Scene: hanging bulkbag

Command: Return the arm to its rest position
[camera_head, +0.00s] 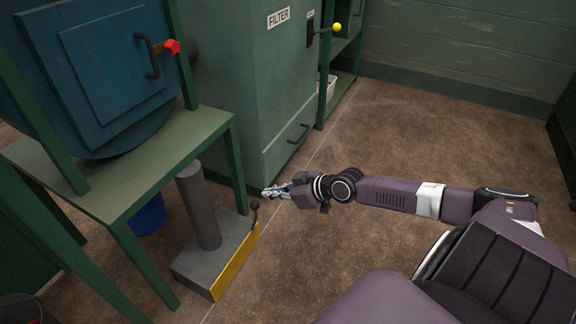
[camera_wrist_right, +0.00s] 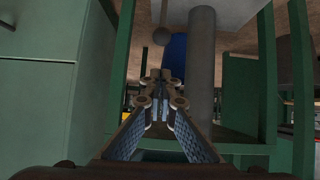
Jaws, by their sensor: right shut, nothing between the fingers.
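My right arm reaches in from the right in the head view. Its gripper (camera_head: 274,192) is shut and empty, in front of the green filter cabinet (camera_head: 235,90) and just right of a small lever with a dark ball knob (camera_head: 255,206). In the right wrist view the gripper (camera_wrist_right: 160,82) shows with its fingers together and nothing between them. A grey post (camera_wrist_right: 202,70) stands beyond it, and the dark ball knob (camera_wrist_right: 162,36) shows above the fingertips. My left gripper is not in view.
A grey pedestal with a yellow edge (camera_head: 236,262) and a grey post (camera_head: 198,205) stands by the green table frame (camera_head: 130,170). A blue hatch with a red-tipped handle (camera_head: 172,46) is above. A blue bin (camera_head: 148,214) is underneath. Brown floor is clear behind my arm.

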